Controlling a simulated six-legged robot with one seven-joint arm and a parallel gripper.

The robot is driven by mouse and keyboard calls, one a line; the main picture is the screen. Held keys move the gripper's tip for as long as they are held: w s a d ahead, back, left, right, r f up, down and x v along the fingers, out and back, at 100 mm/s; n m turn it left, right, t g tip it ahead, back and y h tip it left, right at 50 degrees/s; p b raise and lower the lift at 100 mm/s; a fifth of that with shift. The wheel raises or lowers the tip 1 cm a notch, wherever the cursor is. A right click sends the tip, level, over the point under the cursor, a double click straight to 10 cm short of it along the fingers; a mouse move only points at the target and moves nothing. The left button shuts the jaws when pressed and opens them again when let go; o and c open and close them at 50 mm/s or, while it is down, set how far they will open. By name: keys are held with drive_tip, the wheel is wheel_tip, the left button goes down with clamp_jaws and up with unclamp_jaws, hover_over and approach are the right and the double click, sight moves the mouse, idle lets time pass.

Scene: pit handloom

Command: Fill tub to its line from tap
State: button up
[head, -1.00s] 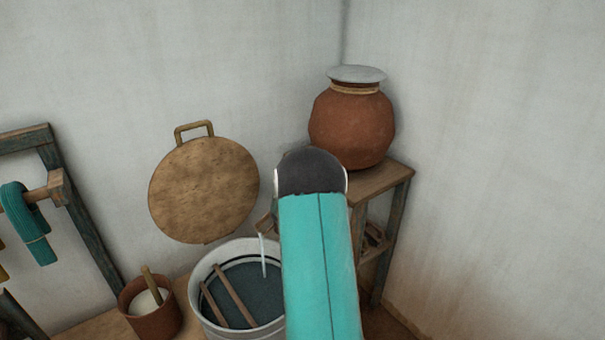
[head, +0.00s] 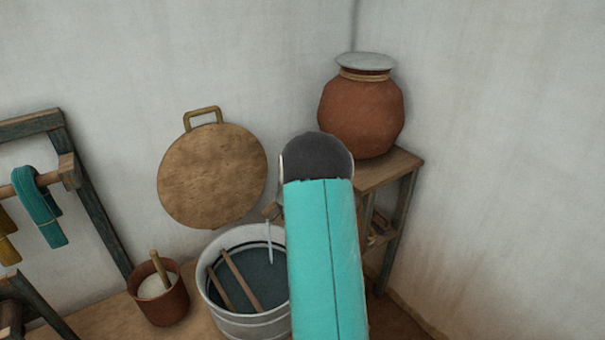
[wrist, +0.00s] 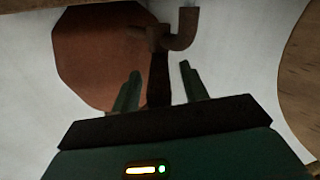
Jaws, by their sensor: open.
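The tub (head: 262,326) is a pale metal bucket with a dark band inside near its rim. Dark liquid (head: 262,276) lies in it, and a thin stream (head: 269,243) falls into it from the tap (head: 271,211). How the level sits against a line I cannot tell. The tap is mostly hidden behind my arm; the wrist view shows its curved brown spout (wrist: 184,30). My gripper (wrist: 158,82) is open, with a dark upright part of the tap between or just beyond its fingers. Contact is not clear. In the head view my arm hides the fingers.
Two wooden sticks (head: 240,280) stand in the tub. A clay pot (head: 360,115) with a pale lid sits on a wooden stand (head: 402,166). A round wooden board (head: 212,178) hangs on the wall. A small pot (head: 165,306) and a wooden frame (head: 96,215) are at left.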

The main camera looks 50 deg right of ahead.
drive_tip(key=v, duration=1.2)
drive_tip(key=shift+a, duration=0.2)
drive_tip(key=shift+s, duration=0.1)
idle(0.9)
